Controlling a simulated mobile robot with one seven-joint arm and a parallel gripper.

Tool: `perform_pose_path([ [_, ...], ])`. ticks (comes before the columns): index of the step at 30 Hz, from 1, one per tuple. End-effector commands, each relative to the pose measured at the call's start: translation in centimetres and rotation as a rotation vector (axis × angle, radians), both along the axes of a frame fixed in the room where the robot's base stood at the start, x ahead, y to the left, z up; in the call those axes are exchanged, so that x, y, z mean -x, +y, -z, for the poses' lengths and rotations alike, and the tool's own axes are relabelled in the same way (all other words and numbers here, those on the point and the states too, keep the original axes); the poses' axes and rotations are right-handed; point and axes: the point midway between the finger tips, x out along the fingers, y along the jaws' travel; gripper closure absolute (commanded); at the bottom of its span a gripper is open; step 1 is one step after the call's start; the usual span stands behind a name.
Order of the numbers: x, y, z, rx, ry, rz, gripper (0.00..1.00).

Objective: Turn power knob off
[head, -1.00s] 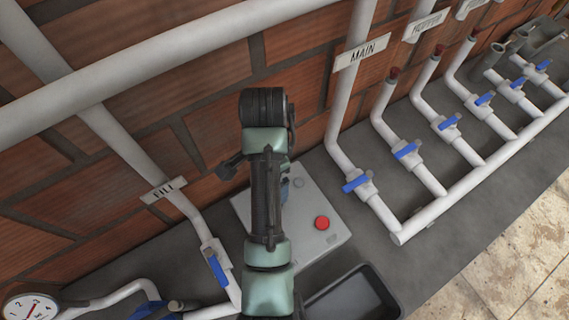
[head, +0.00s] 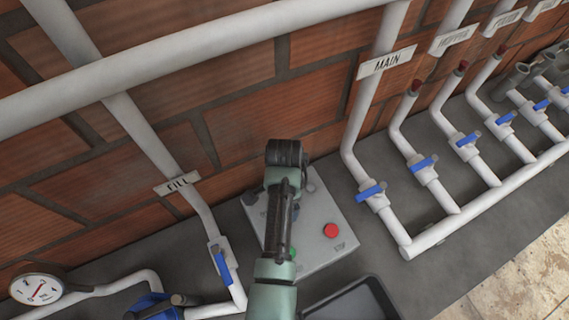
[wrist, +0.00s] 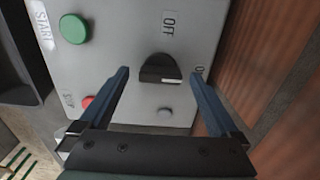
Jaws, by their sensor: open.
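The black power knob (wrist: 159,68) is on the face of a grey control box (wrist: 125,45) in the wrist view. Its narrow end points right, toward a label partly hidden by my right finger; a pale mark shows low on it. The "OFF" label (wrist: 168,22) is above it. My gripper (wrist: 160,75) is open, with one blue finger to each side of the knob and gaps between. Whether the tips are level with the knob in depth I cannot tell. In the head view my arm covers the knob and most of the gripper over the box (head: 325,215).
A green START button (wrist: 74,28) and a red STOP button (wrist: 87,103) are on the same face, the red one near my left finger. A brick wall (head: 240,100) stands behind. Pipes with blue valves (head: 370,190) stand right, a dark tray (head: 355,302) in front.

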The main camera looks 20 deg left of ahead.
Motion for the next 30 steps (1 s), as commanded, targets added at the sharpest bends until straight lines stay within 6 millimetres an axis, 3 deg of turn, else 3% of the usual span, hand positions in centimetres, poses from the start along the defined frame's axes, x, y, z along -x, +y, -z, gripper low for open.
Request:
perform_pose_path([
  [8, -0.02, 0.00, 0.10, 0.000, 0.000, 0.000, 0.03],
  [22, -0.02, -0.01, 0.07, 0.000, 0.000, 0.001, 0.87],
  [30, -0.02, -0.03, 0.00, 0.001, 0.001, -0.025, 0.88],
])
